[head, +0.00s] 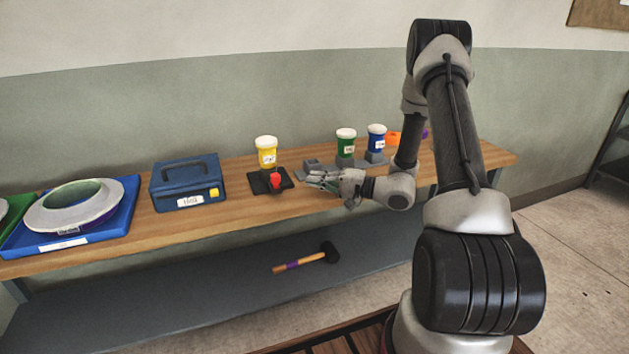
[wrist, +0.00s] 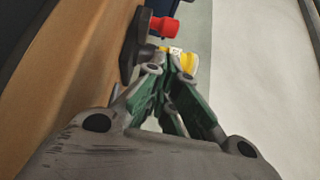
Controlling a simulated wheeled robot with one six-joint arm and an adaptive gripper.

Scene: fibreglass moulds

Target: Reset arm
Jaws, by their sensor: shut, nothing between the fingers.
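My gripper (head: 322,180) is at the end of my arm, which reaches in from the right over the wooden bench. It points left and its fingers are shut and empty. In the wrist view the gripper's (wrist: 167,68) fingertips come together in front of a red knob (wrist: 165,27) and a yellow jar (wrist: 184,64). In the head view the red knob (head: 276,180) stands on a black base (head: 262,187) just left of the fingertips, apart from them as far as I can tell. The yellow jar (head: 266,152) with a white lid stands behind it.
The bench (head: 235,208) also holds a blue toolbox (head: 187,183), a blue tray (head: 22,240) with a round mould (head: 50,217), a green jar (head: 345,146) and a blue jar (head: 376,140). A mallet (head: 306,260) lies on the lower shelf (head: 215,290). Open air lies in front of the bench.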

